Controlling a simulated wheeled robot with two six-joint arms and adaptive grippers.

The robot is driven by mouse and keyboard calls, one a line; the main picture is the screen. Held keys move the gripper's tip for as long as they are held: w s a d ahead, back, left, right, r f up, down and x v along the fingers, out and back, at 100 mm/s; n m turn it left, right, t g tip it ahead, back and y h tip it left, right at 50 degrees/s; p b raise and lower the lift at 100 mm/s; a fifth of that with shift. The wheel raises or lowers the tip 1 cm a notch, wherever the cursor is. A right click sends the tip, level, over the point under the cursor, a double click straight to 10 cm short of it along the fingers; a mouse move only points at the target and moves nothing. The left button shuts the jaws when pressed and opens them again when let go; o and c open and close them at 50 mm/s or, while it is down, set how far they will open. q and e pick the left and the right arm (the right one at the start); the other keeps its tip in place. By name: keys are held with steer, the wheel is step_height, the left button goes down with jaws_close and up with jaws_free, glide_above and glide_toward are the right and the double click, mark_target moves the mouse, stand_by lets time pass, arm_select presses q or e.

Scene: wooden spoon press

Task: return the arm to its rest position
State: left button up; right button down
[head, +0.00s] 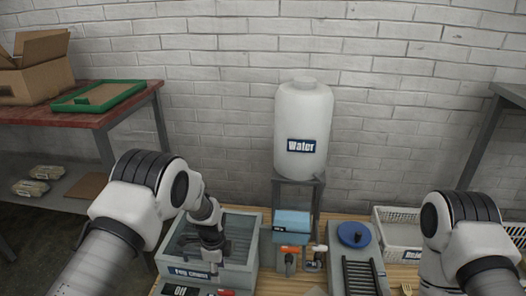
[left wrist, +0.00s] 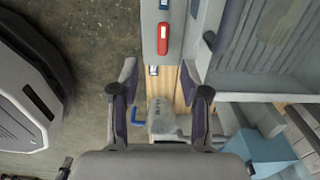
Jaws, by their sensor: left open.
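My left arm comes in from the left in the head view, bent at a large white and black joint. Its gripper (head: 213,262) points down over the front of a grey bin (head: 250,225) with a "Fog Chest" style label that is hard to read. In the left wrist view the left gripper (left wrist: 158,85) is open, its two fingers apart with nothing held between them.
A white water tank (head: 303,130) stands on a stand behind the table. A blue box (head: 291,222), a grey tray with a blue disc (head: 354,234) and a white basket (head: 398,234) are to the right. A shelf (head: 85,118) stands left.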

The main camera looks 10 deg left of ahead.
arm_select(q)
steer(key=s+a+f+n+g, duration=0.1)
steer(key=s+a+f+n, duration=0.15)
steer(key=s, duration=0.85)
steer(key=s+a+f+n+g, duration=0.1)
steer(key=s+a+f+n, duration=0.2)
steer(key=s, duration=0.9)
steer(key=s+a+f+n+g, duration=0.1)
steer(key=s+f+n, duration=0.25)
steer(key=s, duration=0.75)
step_height(320, 180, up, 40)
steer(key=s+n+t+p, duration=0.1)
steer(key=n+p, duration=0.9)
steer(key=p, duration=2.6)
steer(key=shift+d+t+p, duration=0.2)
steer(key=shift+t+p, duration=0.15)
steer(key=shift+t, duration=0.75)
steer(key=shift+f, duration=0.1)
